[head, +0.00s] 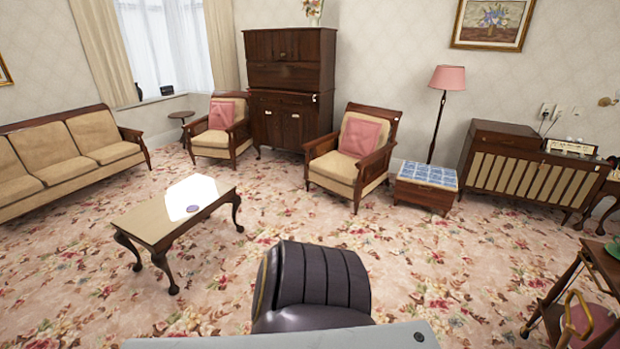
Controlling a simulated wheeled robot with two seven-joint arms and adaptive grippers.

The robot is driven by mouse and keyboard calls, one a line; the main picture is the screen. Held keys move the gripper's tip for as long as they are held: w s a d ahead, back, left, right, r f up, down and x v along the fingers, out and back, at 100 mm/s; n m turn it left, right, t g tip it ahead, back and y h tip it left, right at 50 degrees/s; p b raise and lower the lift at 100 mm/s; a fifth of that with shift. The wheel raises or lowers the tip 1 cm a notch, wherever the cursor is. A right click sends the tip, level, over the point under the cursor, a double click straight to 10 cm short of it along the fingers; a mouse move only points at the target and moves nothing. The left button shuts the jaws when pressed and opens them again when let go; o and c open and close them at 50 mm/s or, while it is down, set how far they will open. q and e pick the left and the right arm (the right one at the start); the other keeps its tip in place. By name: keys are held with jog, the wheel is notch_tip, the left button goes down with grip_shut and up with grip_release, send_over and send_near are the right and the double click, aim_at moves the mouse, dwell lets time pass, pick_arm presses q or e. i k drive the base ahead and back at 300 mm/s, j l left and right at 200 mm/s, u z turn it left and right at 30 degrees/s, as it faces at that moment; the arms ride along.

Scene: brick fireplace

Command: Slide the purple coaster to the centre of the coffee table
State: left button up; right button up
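The coffee table (150,221) stands on the carpet left of the middle of the head view, with dark curved legs and a pale, shiny top. The purple coaster (192,209) is a small disc lying flat on the table top, right of its middle, at the edge of a bright glare patch. Neither of my grippers is in view, and nothing is touching the coaster.
A dark ribbed chair back (311,277) is close in front of me. A sofa (62,160) stands at the left, armchairs (352,158) at the back, and a trolley (568,300) at the right. Patterned carpet (270,210) lies open between the table and armchairs.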

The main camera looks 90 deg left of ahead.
aim_at(192, 207)
jog(key=u, duration=3.8)
